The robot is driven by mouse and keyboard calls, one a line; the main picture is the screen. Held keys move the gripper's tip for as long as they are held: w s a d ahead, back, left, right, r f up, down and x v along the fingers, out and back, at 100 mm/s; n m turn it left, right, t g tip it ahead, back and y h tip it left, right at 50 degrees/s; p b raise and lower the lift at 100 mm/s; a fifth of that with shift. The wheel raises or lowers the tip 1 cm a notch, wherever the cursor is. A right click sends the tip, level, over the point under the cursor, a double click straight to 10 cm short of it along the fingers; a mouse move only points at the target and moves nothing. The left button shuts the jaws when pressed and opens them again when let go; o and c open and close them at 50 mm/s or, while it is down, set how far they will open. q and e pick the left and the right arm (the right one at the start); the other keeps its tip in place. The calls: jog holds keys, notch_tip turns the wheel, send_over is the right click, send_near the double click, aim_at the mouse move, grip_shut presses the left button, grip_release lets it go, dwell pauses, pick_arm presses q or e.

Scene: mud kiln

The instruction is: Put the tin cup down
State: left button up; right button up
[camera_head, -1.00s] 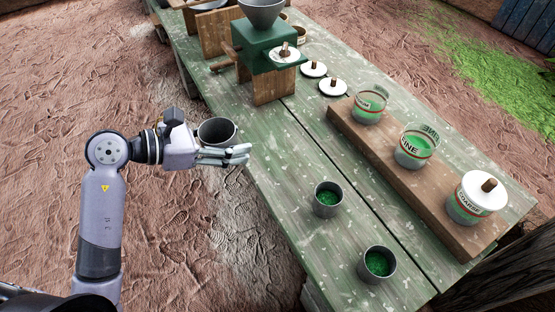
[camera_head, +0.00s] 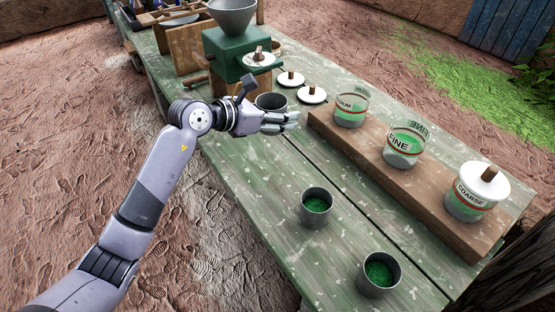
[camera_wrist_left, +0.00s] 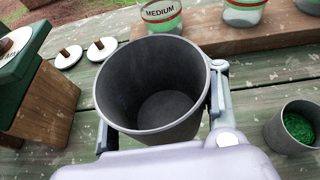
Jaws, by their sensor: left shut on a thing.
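The tin cup (camera_head: 270,101) is grey and looks empty inside in the left wrist view (camera_wrist_left: 160,85). My left gripper (camera_head: 284,120) is shut on the cup, with one finger on each side of it in the wrist view. The cup is upright over the green table (camera_head: 245,165), near the grinder. I cannot tell whether its base touches the table. The gripper hides the cup's lower part in the head view. My right gripper is in neither view.
Two tin cups with green powder, one nearer (camera_head: 378,275) and one farther (camera_head: 315,207), stand on the table's front part. A wooden board (camera_head: 380,165) holds labelled jars. A green grinder (camera_head: 232,55) and white lids (camera_head: 311,95) are behind. Bare tabletop lies between.

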pick_arm(q)
send_over(279, 165)
notch_tip(279, 165, down, 10)
jog(key=shift+f, duration=2.25)
jog(key=shift+b, duration=0.3)
jog(key=shift+f, duration=0.2)
jog(key=o, duration=1.3)
jog(key=shift+o, duration=0.2)
jog(key=shift+r, duration=0.2)
